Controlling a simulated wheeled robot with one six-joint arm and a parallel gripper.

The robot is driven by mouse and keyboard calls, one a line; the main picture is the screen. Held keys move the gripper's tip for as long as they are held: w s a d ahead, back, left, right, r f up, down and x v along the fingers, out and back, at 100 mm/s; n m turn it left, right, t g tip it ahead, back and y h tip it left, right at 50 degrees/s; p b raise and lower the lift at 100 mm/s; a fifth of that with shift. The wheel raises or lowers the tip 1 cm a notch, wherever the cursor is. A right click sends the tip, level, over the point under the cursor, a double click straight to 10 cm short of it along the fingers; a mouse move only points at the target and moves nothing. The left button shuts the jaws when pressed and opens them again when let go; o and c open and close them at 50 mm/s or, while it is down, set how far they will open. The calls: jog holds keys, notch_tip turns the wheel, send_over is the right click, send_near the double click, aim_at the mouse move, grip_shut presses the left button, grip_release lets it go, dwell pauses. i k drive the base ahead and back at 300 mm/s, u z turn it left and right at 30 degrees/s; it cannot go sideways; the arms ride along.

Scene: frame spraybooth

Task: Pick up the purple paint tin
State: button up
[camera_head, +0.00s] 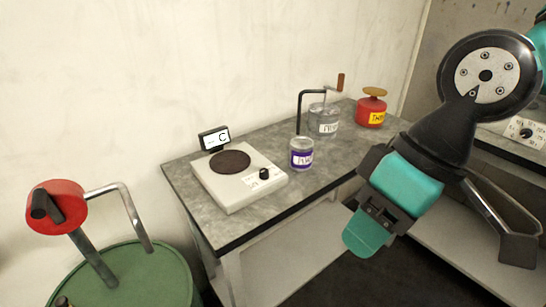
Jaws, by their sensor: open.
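The purple paint tin (302,153) stands upright on the grey bench top (190,186). It has a silver lid and rim and a white label on a purple band. It is just right of a white hot plate. My gripper (366,236) is in the right half of the camera_head view, in front of the bench and right of the tin. It points down and is apart from the tin, with nothing seen in it. Its fingertips are only partly visible from this angle.
The white hot plate (217,193) with a dark disc and small display (214,139) sits at the left. A grey tin with a crank (323,119) and a red can (371,108) stand behind the purple tin. A green drum (140,275) with a red-headed pump (57,208) stands left.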

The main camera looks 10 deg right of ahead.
aim_at(301, 151)
jog(key=u, duration=0.4)
jog(key=i, duration=0.85)
jog(key=u, duration=0.75)
